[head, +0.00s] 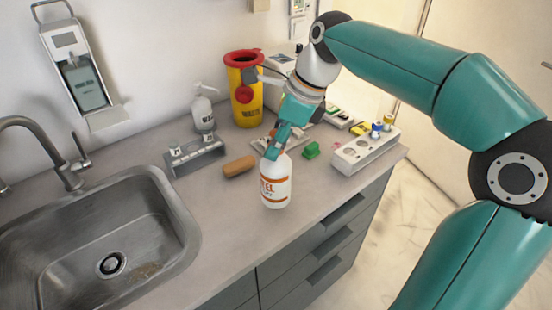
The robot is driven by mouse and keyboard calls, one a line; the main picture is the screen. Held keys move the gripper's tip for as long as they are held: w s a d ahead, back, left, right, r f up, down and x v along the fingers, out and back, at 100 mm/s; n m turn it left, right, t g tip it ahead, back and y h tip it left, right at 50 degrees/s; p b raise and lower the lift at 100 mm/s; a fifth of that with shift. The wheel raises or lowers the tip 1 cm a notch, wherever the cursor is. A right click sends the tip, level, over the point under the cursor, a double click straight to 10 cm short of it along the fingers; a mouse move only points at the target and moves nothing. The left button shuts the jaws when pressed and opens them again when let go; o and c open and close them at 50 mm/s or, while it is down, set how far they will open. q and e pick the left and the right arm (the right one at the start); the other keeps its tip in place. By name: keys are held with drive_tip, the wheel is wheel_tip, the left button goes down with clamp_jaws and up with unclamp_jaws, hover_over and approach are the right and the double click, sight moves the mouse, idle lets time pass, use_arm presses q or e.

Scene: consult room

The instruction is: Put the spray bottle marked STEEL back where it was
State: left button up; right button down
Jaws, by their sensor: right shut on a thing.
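The spray bottle (275,188) is white with an orange-lettered label, and only the end of the word shows, ending in "EL". It is upright over the counter's front part, and I cannot tell whether its base touches the counter. My right gripper (274,151) comes down from above and is shut on the bottle's upper part, hiding most of its spray head. My left gripper is out of view.
On the grey counter (225,205) are a brown block (239,166), a green piece (311,150), a grey rack (194,156), a white holder (365,149), another pump bottle (203,112) and a yellow waste bin (244,95). A sink (110,240) lies left.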

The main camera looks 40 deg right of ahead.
drive_tip(key=shift+f, duration=1.9)
drive_tip(key=shift+b, duration=0.3)
drive_tip(key=c, duration=0.8)
unclamp_jaws()
drive_tip(key=shift+f, duration=0.1)
drive_tip(key=p+v, duration=0.1)
drive_tip(key=v, duration=1.1)
drive_tip(key=shift+p, duration=0.4)
